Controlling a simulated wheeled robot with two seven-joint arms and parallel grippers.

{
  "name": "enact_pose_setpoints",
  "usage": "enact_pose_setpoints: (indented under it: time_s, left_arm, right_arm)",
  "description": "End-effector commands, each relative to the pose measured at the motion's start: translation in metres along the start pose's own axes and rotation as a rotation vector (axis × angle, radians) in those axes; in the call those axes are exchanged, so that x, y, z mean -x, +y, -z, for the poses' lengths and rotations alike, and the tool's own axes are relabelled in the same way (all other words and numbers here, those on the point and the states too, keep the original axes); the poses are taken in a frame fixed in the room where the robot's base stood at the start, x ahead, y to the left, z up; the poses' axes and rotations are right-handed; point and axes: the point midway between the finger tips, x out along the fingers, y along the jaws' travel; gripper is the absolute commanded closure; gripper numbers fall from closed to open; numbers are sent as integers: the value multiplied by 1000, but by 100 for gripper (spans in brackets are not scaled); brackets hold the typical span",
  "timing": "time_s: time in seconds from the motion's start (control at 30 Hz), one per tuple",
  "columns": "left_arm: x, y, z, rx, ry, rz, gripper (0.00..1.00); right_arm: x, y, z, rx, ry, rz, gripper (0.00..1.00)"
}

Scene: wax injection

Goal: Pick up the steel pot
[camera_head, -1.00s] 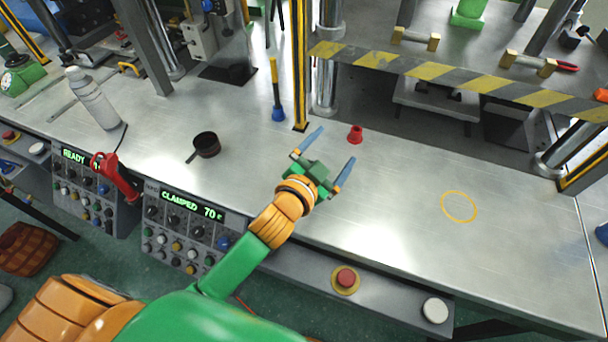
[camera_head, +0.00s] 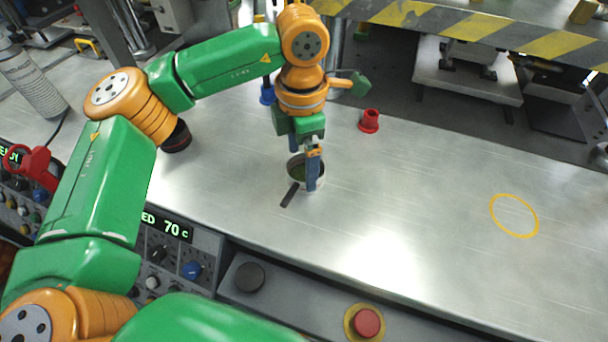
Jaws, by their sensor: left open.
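A small pot (camera_head: 294,171) with a pale metal wall, green inside and a dark handle stands on the steel bench. The handle points down and left. My left gripper (camera_head: 314,172) comes down from above at the pot's right side. Its blue fingers line up one behind the other and overlap the pot's right rim. The jaws are open; I cannot tell whether a finger is inside the pot or touching it. Part of the pot is hidden by the fingers. My right gripper is not in view.
A dark round pot (camera_head: 177,138) is partly hidden behind my left arm. A red cone-shaped piece (camera_head: 369,121) stands right of the gripper. A yellow ring (camera_head: 514,216) marks clear bench at the right. A striped beam (camera_head: 480,32) crosses the back. A grey bottle (camera_head: 32,80) stands left.

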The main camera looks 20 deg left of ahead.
Motion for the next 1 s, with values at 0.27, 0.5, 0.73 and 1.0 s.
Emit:
enact_pose_setpoints:
  time_s: [0.27, 0.5, 0.73, 1.0]
  left_arm:
    - [-26, -1, 0, 0, -2, 2, 0]
    - [-26, -1, 0, -1, -3, 3, 35]
    - [-26, -1, 0, -1, -3, 3, 77]
    - [-16, -1, -1, -1, -4, 2, 78]
  right_arm:
    - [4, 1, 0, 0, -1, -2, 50]
    - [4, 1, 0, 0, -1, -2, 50]
    - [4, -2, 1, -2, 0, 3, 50]
    - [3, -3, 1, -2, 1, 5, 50]
